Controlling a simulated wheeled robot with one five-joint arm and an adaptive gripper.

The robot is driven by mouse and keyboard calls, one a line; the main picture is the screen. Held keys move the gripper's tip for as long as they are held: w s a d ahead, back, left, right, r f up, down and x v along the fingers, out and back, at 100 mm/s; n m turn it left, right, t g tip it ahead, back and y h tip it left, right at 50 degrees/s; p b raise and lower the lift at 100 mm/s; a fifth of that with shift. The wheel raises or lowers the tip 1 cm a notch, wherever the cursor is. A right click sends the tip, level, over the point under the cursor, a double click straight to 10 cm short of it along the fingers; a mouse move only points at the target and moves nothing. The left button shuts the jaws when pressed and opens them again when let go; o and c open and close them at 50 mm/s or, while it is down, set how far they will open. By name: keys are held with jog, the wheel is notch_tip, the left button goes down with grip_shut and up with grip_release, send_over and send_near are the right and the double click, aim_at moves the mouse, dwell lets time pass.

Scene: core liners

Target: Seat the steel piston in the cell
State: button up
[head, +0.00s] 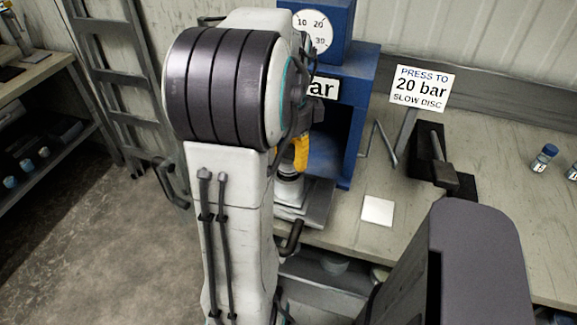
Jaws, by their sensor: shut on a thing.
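My gripper (300,152) is mostly hidden behind my own arm; one orange-yellow finger shows in front of the blue press. The finger points down. A short pale steel piece (289,170), which looks like the piston, is right under the fingertip. The grey cylindrical cell (290,190) is directly below it and stands upright on a steel plate. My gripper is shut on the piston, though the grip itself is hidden. I cannot tell how far the piston sits inside the cell.
The blue press (364,100) with a dial gauge (312,31) stands behind. A sign (421,88) reads "Press to 20 bar, slow disc". A ladder (115,80) leans at left.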

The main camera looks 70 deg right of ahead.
aim_at(289, 167)
jog(key=shift+f, duration=1.65)
jog(key=shift+f, duration=0.15)
jog(key=o, duration=1.2)
notch_tip(289, 167, up, 12)
jog(key=shift+r+p, duration=0.15)
jog(key=shift+p, duration=0.5)
jog(key=shift+s, duration=0.1)
